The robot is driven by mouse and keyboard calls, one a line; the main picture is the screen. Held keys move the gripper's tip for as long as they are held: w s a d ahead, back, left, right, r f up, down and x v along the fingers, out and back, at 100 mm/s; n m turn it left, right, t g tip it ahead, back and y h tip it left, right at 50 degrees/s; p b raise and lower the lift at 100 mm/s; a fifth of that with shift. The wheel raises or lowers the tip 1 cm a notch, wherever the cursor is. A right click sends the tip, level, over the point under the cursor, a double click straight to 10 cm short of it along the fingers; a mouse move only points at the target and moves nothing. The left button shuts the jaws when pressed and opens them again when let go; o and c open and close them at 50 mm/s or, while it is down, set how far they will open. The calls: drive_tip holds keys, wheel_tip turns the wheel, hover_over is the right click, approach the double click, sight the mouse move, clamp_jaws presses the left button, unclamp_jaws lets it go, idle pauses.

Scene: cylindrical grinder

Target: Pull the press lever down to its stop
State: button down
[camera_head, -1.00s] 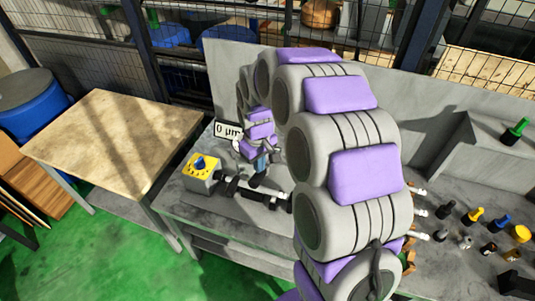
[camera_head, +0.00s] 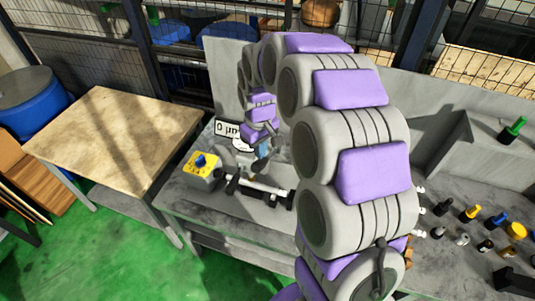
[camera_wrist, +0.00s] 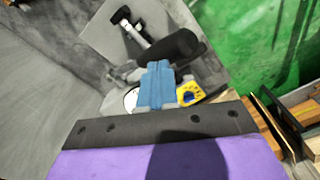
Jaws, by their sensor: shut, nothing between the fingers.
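My gripper (camera_head: 262,150) is over the small grinder on the bench, its blue fingers shut and empty. In the wrist view the blue fingers (camera_wrist: 158,84) are together in front of a dark rounded cylinder (camera_wrist: 180,46). This may be the press lever's grip; I cannot tell for sure, nor whether the fingers touch it. My arm hides much of the machine's right side.
A display reading 0 µm (camera_head: 226,130) stands behind the machine. A wooden-topped table (camera_head: 110,135) is at left, beside a blue barrel (camera_head: 40,110). Several coloured knobs and small parts lie at right on the bench, with a yellow piece (camera_head: 516,231) among them.

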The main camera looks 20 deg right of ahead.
drive_tip(key=shift+r, duration=0.1)
wheel_tip(320, 180, up, 6)
drive_tip(key=shift+f+p, duration=0.1)
drive_tip(key=shift+p, duration=0.75)
drive_tip(key=shift+s, duration=0.1)
idle(0.3)
drive_tip(key=s+f+m+b, duration=0.1)
drive_tip(key=s+f+b, duration=0.4)
drive_tip(key=s, duration=0.6)
drive_tip(key=s+f+m+g+b, duration=0.1)
drive_tip(key=s+f+b, duration=0.4)
drive_tip(key=s, duration=0.6)
drive_tip(key=s+f+m+b, duration=0.2)
drive_tip(key=s+f+b, duration=0.3)
drive_tip(key=s, duration=0.7)
drive_tip(key=shift+m+g+b, duration=0.4)
drive_tip(key=shift+b, duration=0.75)
drive_tip(key=c, duration=1.8)
unclamp_jaws()
